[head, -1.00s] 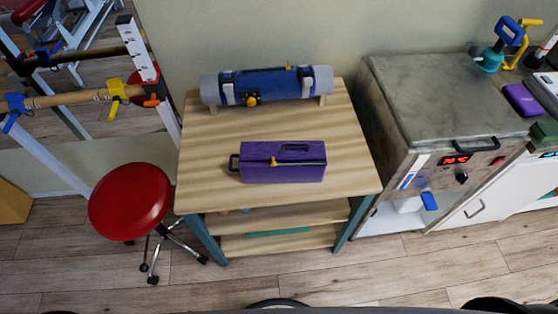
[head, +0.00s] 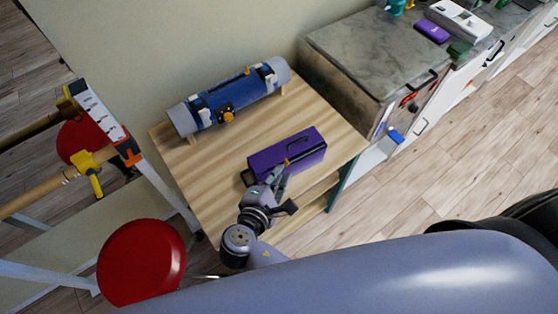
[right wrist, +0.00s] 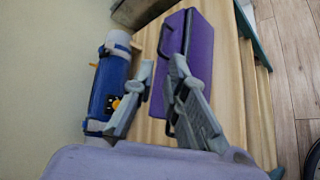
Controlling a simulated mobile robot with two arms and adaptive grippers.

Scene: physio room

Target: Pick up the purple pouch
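A purple box-shaped case (head: 287,155) with a dark handle on top lies on the wooden table. I take it as the pouch. In the right wrist view the purple case (right wrist: 187,45) is partly hidden behind one finger. My right gripper (head: 283,190) is at the near left end of the case, with its fingers apart. A smaller flat purple item (head: 432,31) lies on the counter. My left gripper is not in view.
A blue and grey roll (head: 232,96) lies on supports at the back of the wooden table (head: 190,165). A red stool (head: 142,262) stands at left, near wooden bars. A marble-topped cabinet (head: 370,50) stands right of the table. The floor at right is open.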

